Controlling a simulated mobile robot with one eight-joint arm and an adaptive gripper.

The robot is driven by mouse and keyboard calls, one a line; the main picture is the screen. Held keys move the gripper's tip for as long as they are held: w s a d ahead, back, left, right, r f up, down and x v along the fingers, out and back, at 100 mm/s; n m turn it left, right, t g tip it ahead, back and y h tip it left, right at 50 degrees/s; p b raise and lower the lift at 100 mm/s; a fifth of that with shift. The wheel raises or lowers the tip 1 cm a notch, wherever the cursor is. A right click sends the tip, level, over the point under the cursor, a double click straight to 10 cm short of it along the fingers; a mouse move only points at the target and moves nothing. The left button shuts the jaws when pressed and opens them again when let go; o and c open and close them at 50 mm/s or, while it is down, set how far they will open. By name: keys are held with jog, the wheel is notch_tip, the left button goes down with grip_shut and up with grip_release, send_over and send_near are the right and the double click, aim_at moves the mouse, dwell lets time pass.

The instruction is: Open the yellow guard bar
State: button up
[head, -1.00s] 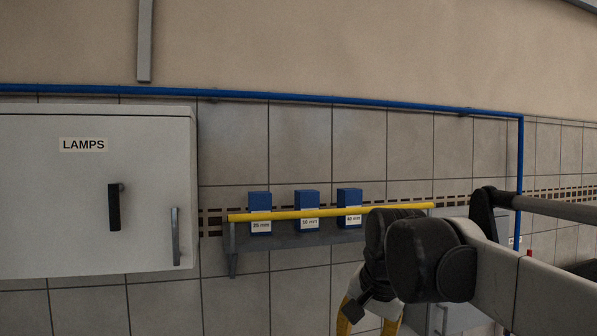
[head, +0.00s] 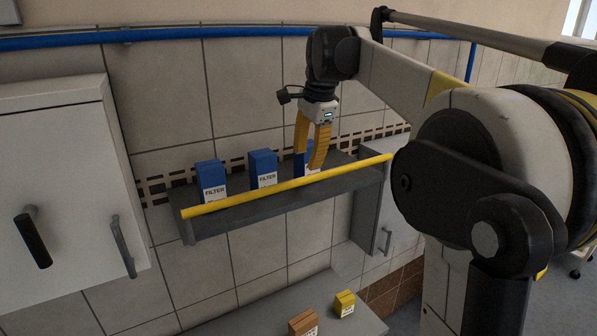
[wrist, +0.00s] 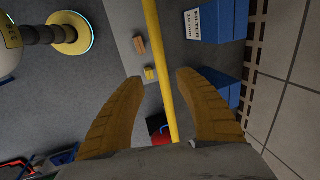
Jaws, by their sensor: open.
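The yellow guard bar (head: 245,196) runs along the front of a grey wall shelf (head: 235,220), across the faces of the blue filter boxes. It also shows in the wrist view (wrist: 156,45). My gripper (head: 308,164) points down just above the bar's right half, by the rightmost box. In the wrist view my gripper (wrist: 158,82) is open, with one yellow finger on each side of the bar. The bar lies in the gap, and the fingers do not appear closed on it. I cannot tell how deep it sits between them.
Blue filter boxes (head: 263,168) stand on the shelf behind the bar, and the right one is partly hidden by my fingers. Below is a bench (head: 260,315) with brown and yellow boxes.

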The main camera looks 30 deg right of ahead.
aim_at(303, 178)
jog(key=p+x, duration=0.1)
jog(key=x, duration=0.7)
jog(key=shift+w, duration=0.1)
grip_shut()
